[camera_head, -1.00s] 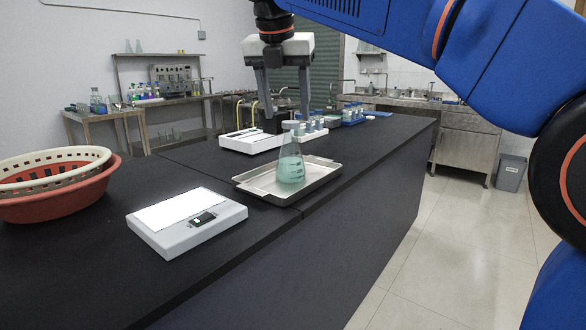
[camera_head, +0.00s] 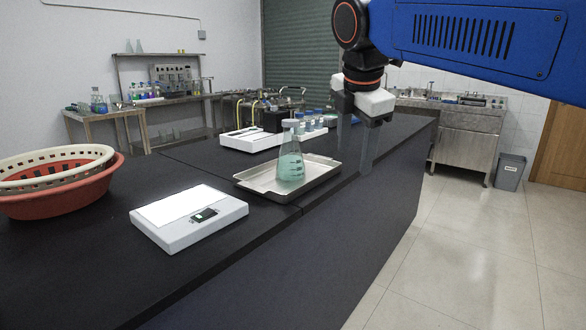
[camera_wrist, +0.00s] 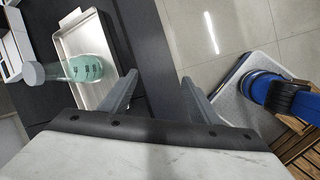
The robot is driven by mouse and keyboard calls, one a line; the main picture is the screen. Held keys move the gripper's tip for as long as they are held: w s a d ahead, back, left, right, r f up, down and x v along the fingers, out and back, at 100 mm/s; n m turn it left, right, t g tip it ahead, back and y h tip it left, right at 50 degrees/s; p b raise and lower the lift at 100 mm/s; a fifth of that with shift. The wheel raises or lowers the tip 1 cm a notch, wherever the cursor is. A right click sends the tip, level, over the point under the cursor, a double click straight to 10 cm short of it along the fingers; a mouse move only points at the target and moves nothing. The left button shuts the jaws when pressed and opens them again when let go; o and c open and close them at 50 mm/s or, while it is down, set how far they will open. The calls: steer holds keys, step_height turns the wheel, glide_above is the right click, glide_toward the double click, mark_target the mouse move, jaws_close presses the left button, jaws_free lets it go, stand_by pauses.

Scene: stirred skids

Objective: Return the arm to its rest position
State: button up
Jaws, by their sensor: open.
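My gripper (camera_head: 368,150) is open and empty in the head view. It hangs to the right of the metal tray, near the bench's right edge, with its fingers pointing down. In the wrist view my gripper (camera_wrist: 158,95) shows two spread grey fingers with floor and bench edge between them. A capped conical flask (camera_head: 291,160) with pale green liquid stands upright on the shallow metal tray (camera_head: 318,181), apart from the gripper. The flask (camera_wrist: 80,68) and tray (camera_wrist: 92,30) also show at the left of the wrist view.
A white scale (camera_head: 190,232) lies on the dark bench at the front. A cream basket in a red basin (camera_head: 75,196) stands at the left. Several small bottles (camera_head: 312,118) stand behind the tray. The floor (camera_head: 470,250) right of the bench is clear.

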steer(key=s+d+f+m, duration=0.5)
steer(key=s+f+m, duration=0.2)
steer(key=f, duration=0.3)
steer(key=s+d+f+m, duration=0.5)
steer(key=s+f+m, duration=0.2)
steer(key=f, duration=0.3)
steer(key=s+d+f+m, duration=0.6)
steer(key=s+f+m, duration=0.1)
steer(key=f, duration=0.3)
steer(key=shift+s+m+t+y, duration=0.3)
steer(key=shift+s+m+y, duration=0.1)
steer(key=shift+m, duration=0.4)
